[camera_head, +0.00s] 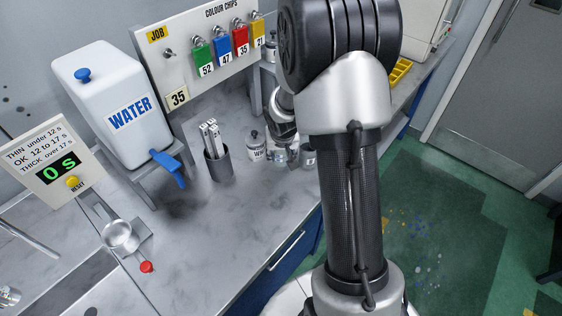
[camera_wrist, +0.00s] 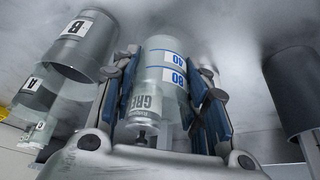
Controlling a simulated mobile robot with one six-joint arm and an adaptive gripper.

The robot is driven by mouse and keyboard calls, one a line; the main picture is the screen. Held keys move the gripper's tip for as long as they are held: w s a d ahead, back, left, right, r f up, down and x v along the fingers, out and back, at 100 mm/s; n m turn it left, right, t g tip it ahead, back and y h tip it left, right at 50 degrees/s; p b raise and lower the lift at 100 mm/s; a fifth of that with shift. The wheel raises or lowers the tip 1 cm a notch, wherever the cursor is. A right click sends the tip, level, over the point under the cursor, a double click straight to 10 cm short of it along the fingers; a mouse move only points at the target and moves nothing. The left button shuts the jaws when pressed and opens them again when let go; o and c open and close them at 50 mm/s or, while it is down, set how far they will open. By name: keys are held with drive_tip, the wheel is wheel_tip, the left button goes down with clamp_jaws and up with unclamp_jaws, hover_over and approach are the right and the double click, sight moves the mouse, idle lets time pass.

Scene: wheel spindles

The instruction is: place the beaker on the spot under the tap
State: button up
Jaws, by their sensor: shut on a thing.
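My gripper (camera_wrist: 165,100) is shut on the beaker (camera_wrist: 165,52), a clear vessel with blue-and-white 40 and 80 marks, between blue-padded fingers. In the head view my gripper (camera_head: 284,140) is low over the counter's far part, partly hidden by my arm. The beaker is hard to make out there; whether it touches the counter I cannot tell. The tap (camera_head: 168,166) is a blue lever at the front of the white WATER tank (camera_head: 125,100), left of my gripper. The counter below the tap is shadowed, and no clear mark shows on it.
A dark cup (camera_head: 218,166) with pale sticks stands between tap and gripper. A white-labelled bottle (camera_head: 255,147) is just left of my gripper. Containers marked B (camera_wrist: 82,45) and A (camera_wrist: 40,95) stand nearby. A ring holder (camera_head: 120,235) and red knob (camera_head: 147,267) are near the sink.

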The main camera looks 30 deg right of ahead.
sight(281, 159)
drive_tip(key=shift+f+b, duration=0.85)
drive_tip(key=shift+f, duration=0.8)
drive_tip(key=shift+f, duration=0.2)
drive_tip(key=o, duration=0.9)
drive_tip(key=shift+c, duration=0.2)
drive_tip(key=shift+r, duration=0.1)
